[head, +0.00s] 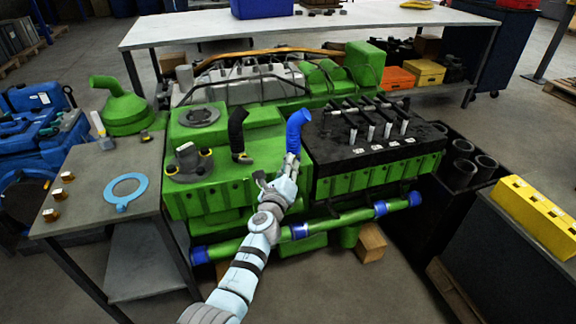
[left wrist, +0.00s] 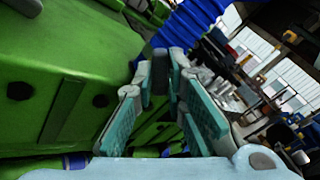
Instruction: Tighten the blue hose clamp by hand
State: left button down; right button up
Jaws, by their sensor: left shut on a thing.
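A ribbed blue hose (head: 296,128) rises and bends from the green engine block (head: 215,140), left of the black valve gear. My left gripper (head: 291,158) is at the hose's lower end, its fingers closed in there. In the left wrist view the blue hose (left wrist: 190,22) stands just beyond the fingertips (left wrist: 165,65). The blue hose clamp lies at the hose's foot between the fingertips; they hide it, so its screw and tightness cannot be made out. My right gripper is not in view.
A black hose (head: 238,130) stands left of the blue one. Black valve gear (head: 370,135) flanks it on the right. A green pipe with blue sleeves (head: 340,219) runs low in front. A grey side table (head: 95,205) bears a light blue ring (head: 125,190).

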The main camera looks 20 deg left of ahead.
pick_arm(q)
jog(key=shift+f, duration=0.25)
jog(key=c, duration=1.9)
grip_release()
jog(key=shift+s, duration=0.1)
jog(key=shift+r, duration=0.2)
